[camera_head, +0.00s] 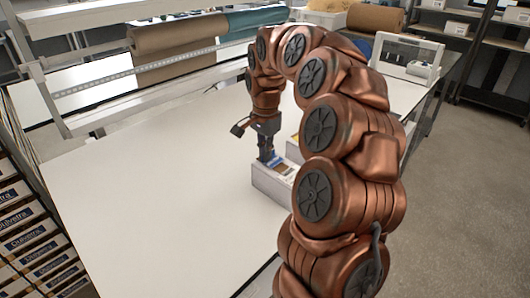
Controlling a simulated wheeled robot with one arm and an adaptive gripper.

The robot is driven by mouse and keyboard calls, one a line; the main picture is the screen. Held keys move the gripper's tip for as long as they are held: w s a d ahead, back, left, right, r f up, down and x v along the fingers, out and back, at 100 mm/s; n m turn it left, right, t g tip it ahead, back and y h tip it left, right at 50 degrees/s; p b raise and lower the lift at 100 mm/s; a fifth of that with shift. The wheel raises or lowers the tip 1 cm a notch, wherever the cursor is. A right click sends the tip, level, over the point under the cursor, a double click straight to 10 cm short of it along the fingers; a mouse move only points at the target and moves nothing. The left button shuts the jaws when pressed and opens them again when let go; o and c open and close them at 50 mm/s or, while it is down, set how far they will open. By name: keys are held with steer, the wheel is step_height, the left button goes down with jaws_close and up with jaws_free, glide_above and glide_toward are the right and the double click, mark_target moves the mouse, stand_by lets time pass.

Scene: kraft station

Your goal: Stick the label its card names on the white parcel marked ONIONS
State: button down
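A white parcel or box (268,184) stands on the white table, partly hidden behind my arm. A small piece with blue, white and brown parts (281,167) shows at its top; I cannot tell whether it is a label or a card. My gripper (267,157) points down at the left end of the box top, touching or just above it. Its fingers are too small and dark to tell whether they are open or hold anything. No ONIONS marking can be read. The right part of the box is hidden.
The white table (150,215) is clear to the left and front. A rail with a ruler (130,76) and brown paper rolls (175,45) are behind. A white machine (407,57) stands at the back right. Labelled boxes (30,240) are stacked at the left edge.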

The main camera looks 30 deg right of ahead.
steer(key=shift+f+b, duration=0.35)
steer(key=shift+f, duration=0.05)
stand_by(0.4)
steer(key=c, duration=1.2)
jaws_free()
steer(key=shift+c, duration=0.2)
steer(key=shift+r, duration=0.2)
steer(key=shift+r, duration=2.1)
